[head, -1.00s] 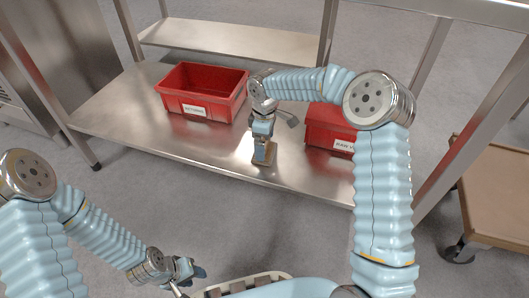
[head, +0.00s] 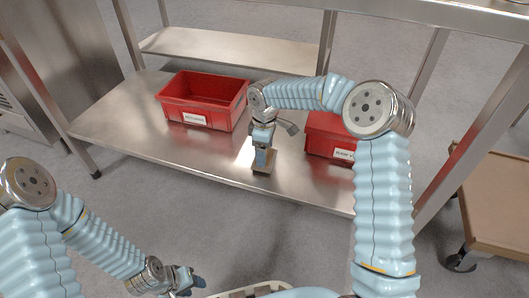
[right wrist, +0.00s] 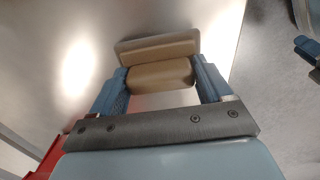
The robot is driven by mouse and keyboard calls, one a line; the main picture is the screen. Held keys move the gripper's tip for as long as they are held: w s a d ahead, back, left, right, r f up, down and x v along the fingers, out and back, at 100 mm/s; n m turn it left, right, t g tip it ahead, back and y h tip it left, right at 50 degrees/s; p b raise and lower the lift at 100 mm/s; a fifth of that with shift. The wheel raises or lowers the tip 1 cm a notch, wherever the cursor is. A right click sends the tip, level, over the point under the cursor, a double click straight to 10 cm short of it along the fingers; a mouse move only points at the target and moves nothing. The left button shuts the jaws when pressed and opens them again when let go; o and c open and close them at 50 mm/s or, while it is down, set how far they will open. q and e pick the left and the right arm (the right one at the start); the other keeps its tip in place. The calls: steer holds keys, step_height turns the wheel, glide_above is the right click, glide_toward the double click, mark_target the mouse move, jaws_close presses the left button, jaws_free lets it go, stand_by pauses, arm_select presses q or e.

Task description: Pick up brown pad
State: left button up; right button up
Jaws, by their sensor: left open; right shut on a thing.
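The brown pad (right wrist: 160,76) is a tan block with rounded edges, held between the two blue fingers of my right gripper (right wrist: 162,84) in the right wrist view. A second tan shape (right wrist: 157,47) lies just beyond it; I cannot tell whether it is part of the pad or its reflection in the shiny metal. In the head view my right gripper (head: 263,158) points down at the metal shelf, with the brown pad (head: 263,168) at its tips, at or close to the surface. My left gripper (head: 186,281) is open, low and in front of the shelf.
A red crate labelled as returns (head: 202,110) stands on the metal shelf (head: 130,125) left of my right gripper. Another red crate (head: 325,138) stands to the right, partly hidden by my arm. A brown-topped cart (head: 495,205) is at the far right. Steel posts frame the shelf.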

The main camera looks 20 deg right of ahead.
step_height(320, 180, up, 3)
steer(key=shift+s+f+p, duration=0.1)
steer(key=shift+p, duration=0.2)
steer(key=s+r+p, duration=0.1)
steer(key=s+r, duration=0.3)
steer(key=s, duration=0.3)
steer(key=s+a+r+p, duration=0.1)
steer(key=s+r, duration=0.4)
steer(key=s, duration=0.1)
steer(key=shift+s+r, duration=0.2)
steer(key=shift+s, duration=0.2)
